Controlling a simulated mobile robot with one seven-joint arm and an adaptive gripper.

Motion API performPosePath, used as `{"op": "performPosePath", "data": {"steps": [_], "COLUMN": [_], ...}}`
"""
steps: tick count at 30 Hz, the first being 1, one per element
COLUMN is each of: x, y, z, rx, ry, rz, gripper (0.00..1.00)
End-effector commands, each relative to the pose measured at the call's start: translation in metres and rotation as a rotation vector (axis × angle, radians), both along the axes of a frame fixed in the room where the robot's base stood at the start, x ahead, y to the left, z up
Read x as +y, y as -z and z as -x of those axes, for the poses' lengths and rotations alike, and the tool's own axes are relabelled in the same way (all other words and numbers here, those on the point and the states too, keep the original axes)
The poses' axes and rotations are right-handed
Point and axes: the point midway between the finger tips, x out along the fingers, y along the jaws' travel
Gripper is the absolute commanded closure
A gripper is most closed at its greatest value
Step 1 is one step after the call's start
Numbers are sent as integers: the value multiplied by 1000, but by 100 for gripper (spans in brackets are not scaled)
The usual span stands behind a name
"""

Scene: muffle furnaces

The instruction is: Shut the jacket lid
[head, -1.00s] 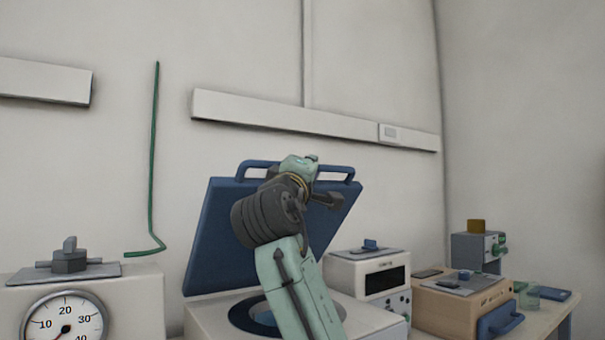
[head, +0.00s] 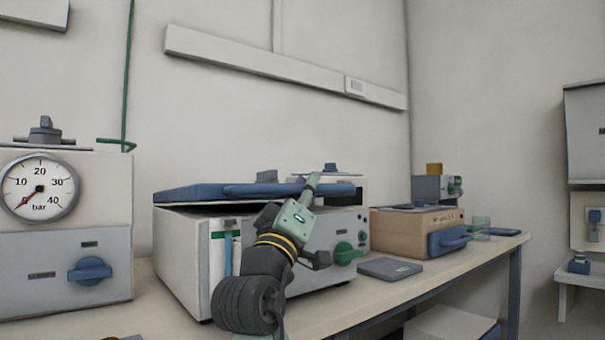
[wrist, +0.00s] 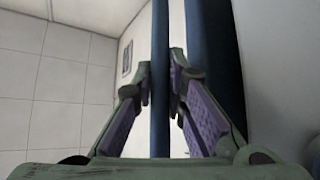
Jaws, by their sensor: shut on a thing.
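The blue jacket lid (head: 195,194) lies almost level over the white unit (head: 181,250) in the head view. A thin dark gap shows between the lid and the unit's top. My gripper (head: 313,181) is at the lid's front edge, at the blue handle (head: 262,189). In the wrist view my gripper (wrist: 160,82) has its fingers closed around the blue handle bar (wrist: 160,40), with the blue lid edge (wrist: 199,40) beside it. My arm hides part of the unit's front, and the opening under the lid is hidden.
A gauge unit (head: 40,188) stands at the left. A tan box (head: 395,228) with a blue handle is to the right, and a flat grey pad (head: 390,268) lies before it. The bench (head: 440,270) is bare near its front right edge.

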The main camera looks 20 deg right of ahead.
Motion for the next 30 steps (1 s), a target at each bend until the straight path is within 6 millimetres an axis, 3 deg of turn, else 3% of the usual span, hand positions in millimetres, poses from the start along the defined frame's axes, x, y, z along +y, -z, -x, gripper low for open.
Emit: {"op": "performPosePath", "data": {"steps": [1,6,23,24,30], "x": [-1,-1,-3,-3,-2], "y": [12,28,39,39,38], "z": [2,4,3,3,2], "rx": [-2,-4,4,3,3], "ry": [4,4,7,8,5], "rz": [3,4,-4,-3,-2], "gripper": [100,100,100,84,79]}}
